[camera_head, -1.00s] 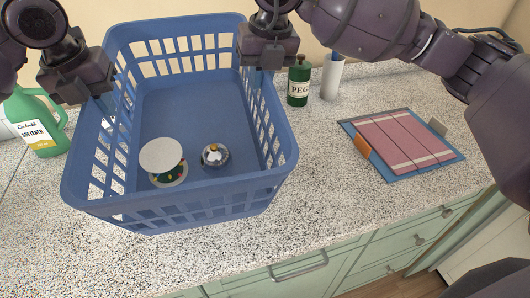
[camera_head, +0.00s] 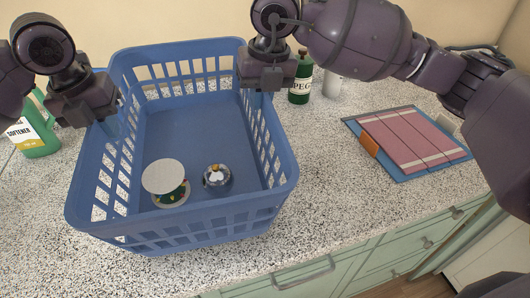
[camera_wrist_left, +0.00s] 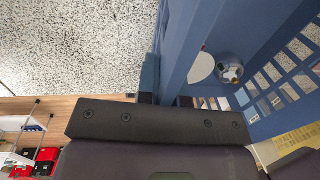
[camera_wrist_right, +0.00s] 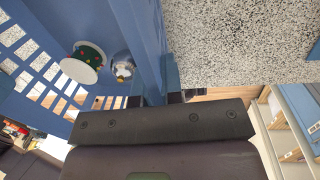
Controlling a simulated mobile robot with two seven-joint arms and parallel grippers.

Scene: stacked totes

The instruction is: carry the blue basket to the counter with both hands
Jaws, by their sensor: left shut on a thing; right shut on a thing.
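The blue basket (camera_head: 184,235) is at the speckled counter (camera_head: 330,190), upright, with slotted walls. It holds a white-topped round item (camera_head: 163,177) and a small dark, shiny round item (camera_head: 217,178). My left gripper (camera_head: 108,122) is shut on the basket's left wall; that wall also shows between the fingers in the left wrist view (camera_wrist_left: 172,70). My right gripper (camera_head: 262,88) is shut on the right wall, which also shows in the right wrist view (camera_wrist_right: 147,50). The fingertips are partly hidden by the walls. I cannot tell whether the basket's base touches the counter.
A green softener jug (camera_head: 38,140) stands left of the basket, close to my left gripper. A dark green bottle (camera_head: 300,82) and a white cylinder (camera_head: 332,84) stand behind to the right. A folded pink cloth on a blue board (camera_head: 405,179) lies at right. Drawers line the counter's front.

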